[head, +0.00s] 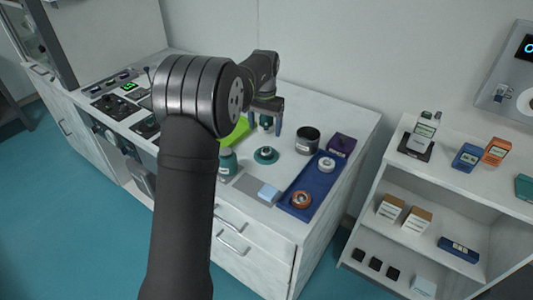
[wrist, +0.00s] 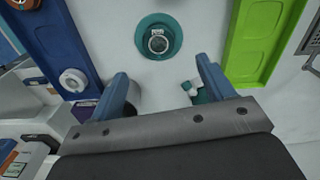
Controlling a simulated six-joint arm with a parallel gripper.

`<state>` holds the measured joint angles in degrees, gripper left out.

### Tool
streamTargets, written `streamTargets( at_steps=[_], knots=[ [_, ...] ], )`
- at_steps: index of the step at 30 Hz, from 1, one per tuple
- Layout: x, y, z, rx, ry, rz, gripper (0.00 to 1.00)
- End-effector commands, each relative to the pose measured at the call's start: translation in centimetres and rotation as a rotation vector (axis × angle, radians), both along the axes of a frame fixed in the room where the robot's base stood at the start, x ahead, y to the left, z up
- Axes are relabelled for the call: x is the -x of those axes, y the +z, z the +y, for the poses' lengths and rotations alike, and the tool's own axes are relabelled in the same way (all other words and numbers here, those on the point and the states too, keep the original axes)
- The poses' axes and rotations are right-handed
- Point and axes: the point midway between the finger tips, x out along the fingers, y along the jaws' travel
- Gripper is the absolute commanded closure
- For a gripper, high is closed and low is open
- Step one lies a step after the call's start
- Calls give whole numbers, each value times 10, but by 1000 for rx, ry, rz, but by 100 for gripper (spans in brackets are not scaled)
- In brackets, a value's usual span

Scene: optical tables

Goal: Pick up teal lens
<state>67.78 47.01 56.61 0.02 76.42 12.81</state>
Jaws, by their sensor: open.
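The teal lens (head: 265,156) is a round teal disc with a raised, grey-rimmed centre, lying flat on the white tabletop. In the wrist view the lens (wrist: 158,37) is at the top centre, beyond the fingertips and apart from them. My gripper (head: 266,124) is open and empty above the table, farther back than the lens in the head view. In the wrist view my gripper (wrist: 161,72) shows two blue fingers spread apart. A small teal and white object (wrist: 198,93) is partly hidden behind the right finger.
A blue tray (head: 314,186) with a white ring (head: 326,164) and an orange ring (head: 301,199) lies right of the lens. A dark jar (head: 307,141) stands behind it. A teal bottle (head: 227,162) and a green tray (wrist: 255,40) are on its other side.

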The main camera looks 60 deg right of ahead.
Motion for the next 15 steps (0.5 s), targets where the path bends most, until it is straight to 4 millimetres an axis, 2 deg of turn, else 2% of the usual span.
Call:
streamTargets(
  at_steps=[1, 6, 15],
  knots=[
    [0, -12, 1, -4, 0, 2, 25],
    [0, -39, 0, -3, 0, 1, 25],
    [1, -57, -2, -1, -1, 1, 25]
  ],
)
